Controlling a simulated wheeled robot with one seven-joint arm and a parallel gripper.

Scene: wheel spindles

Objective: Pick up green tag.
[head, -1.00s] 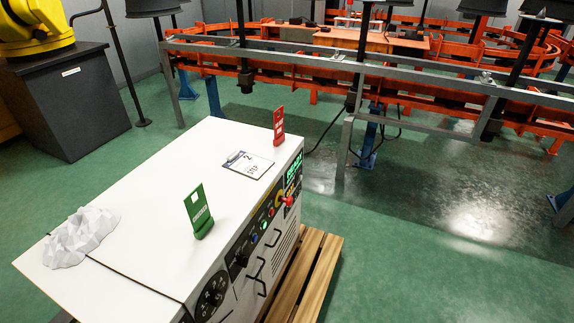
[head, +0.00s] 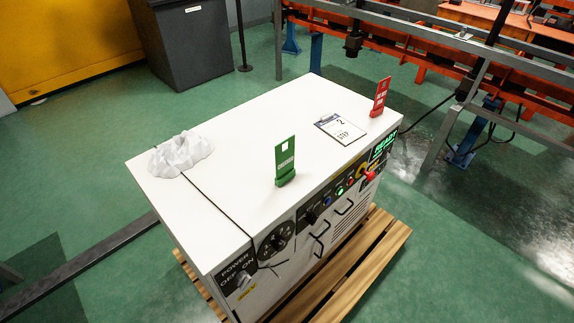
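The green tag (head: 285,160) stands upright on the white top of a control cabinet (head: 235,130), near its front edge and about midway along it. It is a thin green card with a small white square and some lettering, set in a green base. Nothing covers it. A similar red tag (head: 380,97) stands at the cabinet's far right corner. My gripper is not in view.
A clipboard (head: 340,128) lies on the cabinet between the tags. Crumpled white material (head: 180,153) sits at the left end. A wooden pallet (head: 365,262) juts out below. Metal rails (head: 440,37) run behind right. Green floor (head: 70,160) is open at left.

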